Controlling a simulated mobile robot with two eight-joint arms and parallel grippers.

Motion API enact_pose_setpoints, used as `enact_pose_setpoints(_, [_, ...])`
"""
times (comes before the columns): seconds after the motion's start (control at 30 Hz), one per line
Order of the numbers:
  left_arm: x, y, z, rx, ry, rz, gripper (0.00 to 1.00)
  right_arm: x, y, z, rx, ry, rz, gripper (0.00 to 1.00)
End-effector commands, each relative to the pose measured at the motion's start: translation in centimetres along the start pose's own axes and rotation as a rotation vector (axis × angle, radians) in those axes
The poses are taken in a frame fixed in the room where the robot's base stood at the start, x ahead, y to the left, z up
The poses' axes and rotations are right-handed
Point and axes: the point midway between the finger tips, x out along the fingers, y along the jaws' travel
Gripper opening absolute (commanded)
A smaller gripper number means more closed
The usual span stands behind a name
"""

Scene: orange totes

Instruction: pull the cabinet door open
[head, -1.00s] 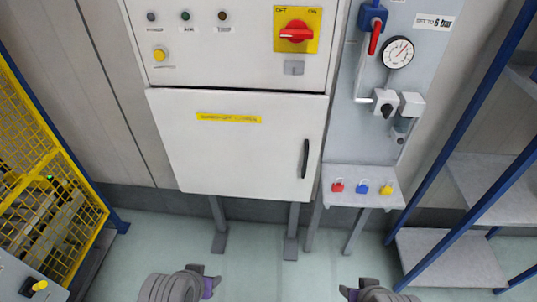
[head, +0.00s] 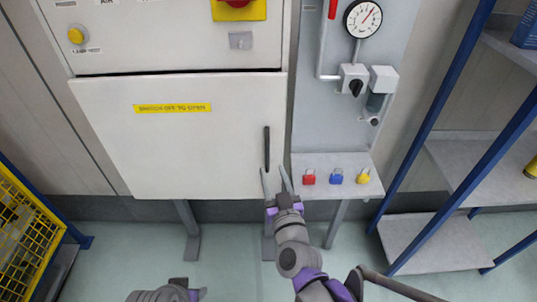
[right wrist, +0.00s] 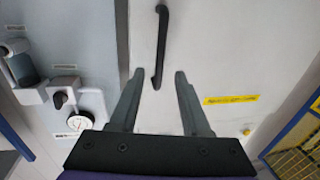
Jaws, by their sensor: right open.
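The white cabinet door (head: 180,150) is shut and carries a yellow label strip. Its black vertical handle (head: 267,148) is near the door's right edge. My right gripper (head: 275,180) is open, its fingers pointing up just below the handle in the head view. In the right wrist view the handle (right wrist: 160,45) lies ahead of the two spread fingers (right wrist: 155,85), roughly in line with the gap between them, with its lower end near the fingertips. I see no contact with the handle. My left arm shows at the bottom edge of the head view; its fingers cannot be made out.
Right of the cabinet is a grey panel with a gauge (head: 363,18), valves, and a ledge holding red (head: 309,177), blue (head: 336,176) and yellow (head: 363,176) padlocks. A blue-framed shelf (head: 440,245) stands at right, a yellow mesh fence (head: 25,235) at left.

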Motion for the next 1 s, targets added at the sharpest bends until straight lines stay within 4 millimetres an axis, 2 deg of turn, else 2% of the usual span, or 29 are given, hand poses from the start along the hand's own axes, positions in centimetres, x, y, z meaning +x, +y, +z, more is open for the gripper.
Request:
enact_pose_setpoints(0.2, [0.1, 0.0, 0.1, 0.000, 0.000, 0.000, 0.50, 4.4, 0.0, 0.0, -0.001, -0.001, 0.000, 0.47])
enact_pose_setpoints(0.4, [0.1, 0.0, 0.1, 0.000, 0.000, 0.000, 0.50, 7.0, 0.0, 0.0, -0.001, -0.001, 0.000, 0.47])
enact_pose_setpoints(0.57, [0.1, 0.0, 0.1, 0.000, 0.000, 0.000, 0.50, 7.7, 0.0, 0.0, 0.000, -0.001, -0.001, 0.47])
enact_pose_setpoints(0.8, [0.1, 0.0, 0.1, 0.000, 0.000, 0.000, 0.50, 7.8, 0.0, 0.0, 0.000, -0.001, -0.001, 0.47])
enact_pose_setpoints(0.87, [0.1, 0.0, 0.1, 0.000, 0.000, 0.000, 0.50, 7.8, 0.0, 0.0, 0.000, -0.001, -0.001, 0.38])
enact_pose_setpoints(1.0, [0.1, 0.0, 0.1, 0.000, 0.000, 0.000, 0.50, 7.8, 0.0, 0.0, 0.000, -0.002, -0.001, 0.13])
